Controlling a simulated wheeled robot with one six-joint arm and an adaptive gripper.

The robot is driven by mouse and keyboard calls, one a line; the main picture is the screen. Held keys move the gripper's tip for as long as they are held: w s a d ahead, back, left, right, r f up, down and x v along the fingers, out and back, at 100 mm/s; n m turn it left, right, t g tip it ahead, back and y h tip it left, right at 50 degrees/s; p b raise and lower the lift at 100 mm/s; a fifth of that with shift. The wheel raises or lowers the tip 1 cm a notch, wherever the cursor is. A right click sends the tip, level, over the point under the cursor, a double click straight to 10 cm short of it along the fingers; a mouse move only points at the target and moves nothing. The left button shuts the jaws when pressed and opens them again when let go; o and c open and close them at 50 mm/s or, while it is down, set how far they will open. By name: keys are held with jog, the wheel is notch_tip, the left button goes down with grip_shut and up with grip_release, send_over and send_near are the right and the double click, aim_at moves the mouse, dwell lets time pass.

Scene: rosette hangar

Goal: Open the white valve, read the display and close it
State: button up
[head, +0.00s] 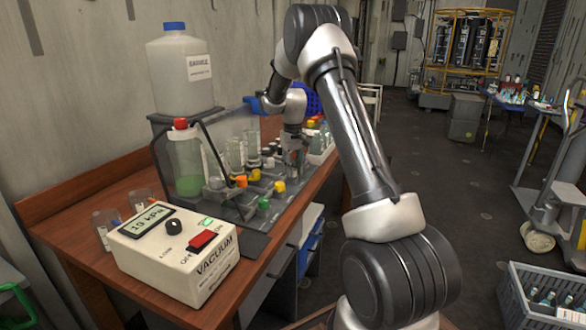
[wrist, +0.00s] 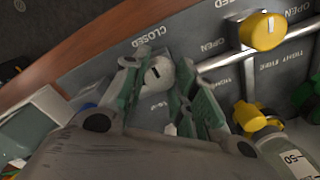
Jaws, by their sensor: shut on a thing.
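The white valve knob (wrist: 159,73) sits on the grey panel between my gripper's (wrist: 160,88) two green-padded fingers, which are shut on it. A small dark mark shows on its face. The word CLOSED is printed above it and OPEN to its upper right; I cannot tell surely which the knob points to. In the head view my gripper (head: 293,155) is at the far end of the valve panel and hides the white knob. The display (head: 146,221) on the white vacuum box (head: 180,262) appears to read 15 kPa.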

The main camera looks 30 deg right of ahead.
aim_at(293, 169)
jog(key=shift+m, duration=0.4)
jog(key=o, duration=1.1)
jog(key=shift+c, duration=0.2)
jog(key=shift+r, duration=0.1)
notch_tip(293, 169, up, 12)
